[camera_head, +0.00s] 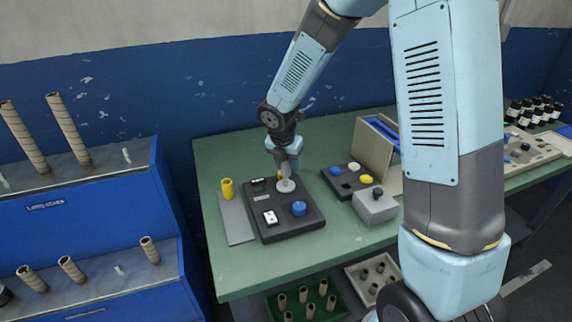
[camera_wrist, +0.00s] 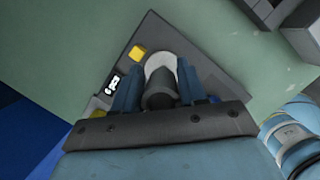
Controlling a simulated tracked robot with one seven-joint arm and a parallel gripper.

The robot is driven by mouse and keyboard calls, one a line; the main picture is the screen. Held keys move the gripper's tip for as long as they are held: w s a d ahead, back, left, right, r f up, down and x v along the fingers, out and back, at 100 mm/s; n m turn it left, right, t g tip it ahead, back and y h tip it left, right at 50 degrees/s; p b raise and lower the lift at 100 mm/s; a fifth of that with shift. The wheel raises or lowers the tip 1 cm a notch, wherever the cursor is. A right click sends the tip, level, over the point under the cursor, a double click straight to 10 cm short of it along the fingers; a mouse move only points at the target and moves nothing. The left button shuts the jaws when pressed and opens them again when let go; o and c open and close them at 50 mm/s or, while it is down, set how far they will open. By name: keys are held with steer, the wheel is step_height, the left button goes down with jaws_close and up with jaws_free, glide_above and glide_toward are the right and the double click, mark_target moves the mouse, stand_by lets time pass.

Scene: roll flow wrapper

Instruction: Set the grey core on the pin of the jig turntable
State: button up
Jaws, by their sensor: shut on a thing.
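My gripper (camera_head: 284,160) points down over the dark jig base on the green table. In the wrist view my gripper (camera_wrist: 158,88) has its two blue-grey fingers closed on the sides of a dark grey core (camera_wrist: 158,97). The jig turntable, a pale round disc (camera_head: 287,186), lies directly below my gripper. It also shows in the wrist view (camera_wrist: 159,63), just beyond the core and partly covered by it. The pin is hidden. I cannot tell whether the core touches the disc or hangs just above it.
The jig base (camera_head: 285,231) carries a blue knob (camera_head: 299,208), a white switch (camera_head: 270,217) and a small display. A yellow cylinder (camera_head: 227,188) stands left on a grey plate (camera_head: 236,222). To the right are a dark button panel (camera_head: 341,188) and a grey box (camera_head: 375,208).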

steer(key=shift+f, duration=1.8)
stand_by(0.9)
steer(key=shift+s+d+f, duration=0.1)
steer(key=shift+s+f, duration=0.35)
steer(key=shift+f, duration=0.2)
stand_by(0.6)
steer(key=o, duration=0.8)
steer(key=shift+o, duration=1.1)
steer(key=shift+w+r, duration=0.2)
steer(key=shift+r, duration=0.35)
steer(key=shift+w+r, duration=0.15)
steer(key=shift+r, duration=0.35)
steer(key=shift+w+r, duration=0.1)
steer(key=shift+r, duration=2.9)
